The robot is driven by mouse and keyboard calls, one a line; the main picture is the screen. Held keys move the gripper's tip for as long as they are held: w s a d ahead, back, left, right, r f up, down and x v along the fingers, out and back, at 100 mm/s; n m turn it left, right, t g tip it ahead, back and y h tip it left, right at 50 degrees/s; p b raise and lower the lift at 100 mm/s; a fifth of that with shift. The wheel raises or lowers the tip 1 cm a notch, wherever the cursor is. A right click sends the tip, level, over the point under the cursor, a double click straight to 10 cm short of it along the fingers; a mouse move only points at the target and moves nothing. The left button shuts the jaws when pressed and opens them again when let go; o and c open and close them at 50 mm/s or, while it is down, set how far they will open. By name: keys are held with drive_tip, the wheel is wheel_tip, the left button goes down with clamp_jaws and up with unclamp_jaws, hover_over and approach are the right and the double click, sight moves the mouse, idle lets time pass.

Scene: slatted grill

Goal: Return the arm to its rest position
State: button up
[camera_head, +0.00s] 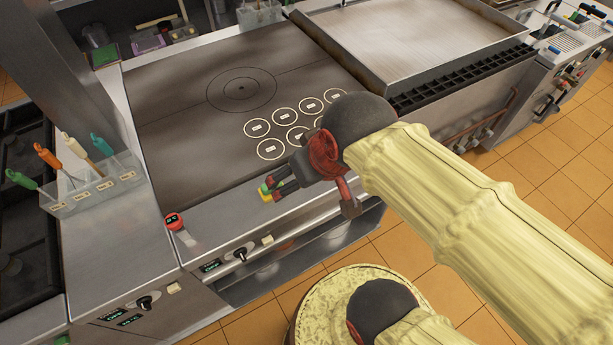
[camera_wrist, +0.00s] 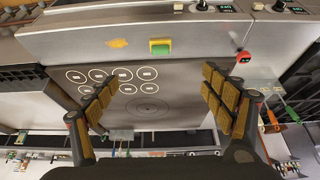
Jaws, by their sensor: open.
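My gripper (camera_head: 280,182) is in front of the cooktop's near edge in the head view, at the end of my cream-sleeved arm. In the wrist view my gripper (camera_wrist: 160,103) has its two padded fingers spread wide apart with nothing between them. The dark flat cooktop (camera_head: 185,115) with marked white circles lies beyond it; the cooktop also shows between the fingers in the wrist view (camera_wrist: 170,75). My forearm hides part of the circles in the head view.
A clear holder (camera_head: 95,190) with several coloured-handled tools stands left of the cooktop. A red timer (camera_head: 173,221) sits on the front ledge. A green and yellow block (camera_head: 266,192) is close to my fingertips. A raised griddle (camera_head: 400,40) is at the back right. Tiled floor (camera_head: 540,150) is clear at right.

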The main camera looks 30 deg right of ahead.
drive_tip(key=shift+s+r, duration=0.1)
drive_tip(key=shift+s, duration=0.45)
wheel_tip(320, 180, down, 5)
drive_tip(key=b, duration=0.5)
drive_tip(key=shift+f, duration=0.2)
drive_tip(key=shift+c, duration=0.5)
